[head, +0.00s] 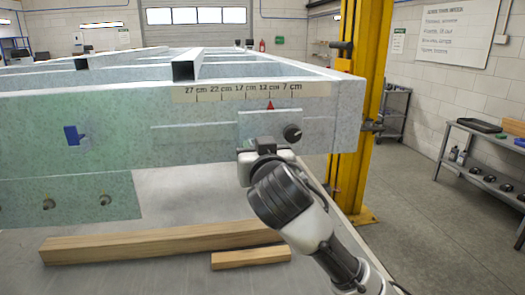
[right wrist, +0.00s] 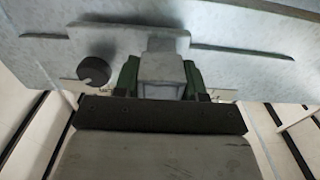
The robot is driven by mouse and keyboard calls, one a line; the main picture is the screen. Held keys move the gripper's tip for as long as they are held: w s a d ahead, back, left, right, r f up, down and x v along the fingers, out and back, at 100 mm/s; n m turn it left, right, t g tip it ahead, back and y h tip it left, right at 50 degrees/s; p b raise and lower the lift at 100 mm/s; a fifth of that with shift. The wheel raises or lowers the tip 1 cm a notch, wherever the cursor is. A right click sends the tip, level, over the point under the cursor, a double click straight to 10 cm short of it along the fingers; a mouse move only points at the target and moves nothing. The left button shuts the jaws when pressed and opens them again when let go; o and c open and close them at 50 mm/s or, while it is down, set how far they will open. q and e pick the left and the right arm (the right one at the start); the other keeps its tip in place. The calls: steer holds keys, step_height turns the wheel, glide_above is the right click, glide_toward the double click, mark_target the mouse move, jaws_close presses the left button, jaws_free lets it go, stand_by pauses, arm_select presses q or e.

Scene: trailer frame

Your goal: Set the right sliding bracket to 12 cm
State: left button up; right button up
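The right sliding bracket (head: 262,127) is a pale grey plate on the front beam (head: 110,110), with a black round knob (head: 292,133) at its right. Its red pointer (head: 270,105) stands under the 12 cm label of the scale (head: 240,91). My right gripper (head: 265,148) is at the bracket's lower edge. In the right wrist view, its green-sided fingers (right wrist: 160,82) sit on both sides of the bracket's grey block handle (right wrist: 163,68) and appear to touch it. The knob (right wrist: 95,70) is left of the fingers there. My left gripper is not in view.
A blue piece (head: 75,135) is on the beam at the left. Two wooden bars, one long (head: 150,242) and one short (head: 250,258), lie below. A yellow post (head: 360,110) stands right of the frame, with a workbench (head: 485,150) farther right.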

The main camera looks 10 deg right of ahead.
steer(key=shift+o, duration=1.2)
steer(key=s+b, duration=0.4)
steer(key=s, duration=0.6)
steer(key=shift+s+d, duration=0.2)
steer(key=shift+s, duration=0.2)
